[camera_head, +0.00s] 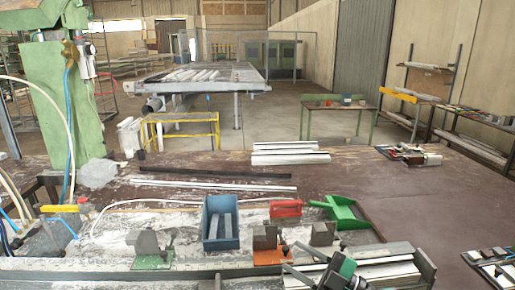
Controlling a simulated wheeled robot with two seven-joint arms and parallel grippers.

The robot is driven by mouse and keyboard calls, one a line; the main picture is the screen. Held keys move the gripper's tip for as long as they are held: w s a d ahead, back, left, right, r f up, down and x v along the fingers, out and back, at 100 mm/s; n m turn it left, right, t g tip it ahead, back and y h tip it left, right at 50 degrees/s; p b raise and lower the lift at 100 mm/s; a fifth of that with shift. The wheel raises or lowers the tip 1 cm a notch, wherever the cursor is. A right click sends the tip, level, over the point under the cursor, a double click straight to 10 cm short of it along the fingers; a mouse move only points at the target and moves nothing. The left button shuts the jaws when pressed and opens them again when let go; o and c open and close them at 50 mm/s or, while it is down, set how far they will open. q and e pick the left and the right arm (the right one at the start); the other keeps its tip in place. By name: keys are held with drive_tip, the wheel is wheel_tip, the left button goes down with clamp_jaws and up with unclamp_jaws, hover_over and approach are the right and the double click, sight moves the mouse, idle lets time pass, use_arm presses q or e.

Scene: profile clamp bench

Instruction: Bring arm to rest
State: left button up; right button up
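My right gripper (286,259) comes in at the bottom edge, right of centre. Its two dark fingers are spread apart with nothing seen between them. It is in front of the clamp with the orange base (272,257), over the near edge of the bench (400,195). Whether it touches anything there I cannot tell. My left gripper is not in view.
A clamp with a green base (153,261) stands at left. A blue bin (221,242) holds grey pieces. A red object (286,208) and a green scoop (343,213) lie behind. Pale profiles (290,153) lie farther back. The bench's right part is mostly clear.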

drive_tip(key=d+f+m+t+h, duration=0.2)
drive_tip(key=d+m+t+h, duration=0.6)
drive_tip(key=m+t+h, duration=0.45)
drive_tip(key=s+d+f+m+g+h, duration=0.3)
drive_tip(key=d+f+m+g+h, duration=0.1)
drive_tip(key=f, duration=0.2)
drive_tip(key=s+d+f+m+g+h, duration=0.2)
drive_tip(key=d+f+m+g+h, duration=0.15)
drive_tip(key=f, duration=0.25)
drive_tip(key=s+a+f+g+y, duration=0.1)
drive_tip(key=s+f+g, duration=0.55)
drive_tip(key=s, duration=0.45)
drive_tip(key=s+a+f+g+y, duration=0.1)
drive_tip(key=s+f+g, duration=0.5)
drive_tip(key=s, duration=0.5)
wheel_tip(320, 180, down, 33)
drive_tip(key=n, duration=0.1)
drive_tip(key=s+d+f+g, duration=0.1)
drive_tip(key=s+f, duration=0.8)
drive_tip(key=s+d+f, duration=0.2)
drive_tip(key=s+f, duration=0.7)
drive_tip(key=s, duration=0.1)
drive_tip(key=shift+s+d+f+g+h, duration=0.15)
drive_tip(key=shift+d+f+g+h, duration=0.1)
drive_tip(key=shift+g+h, duration=0.1)
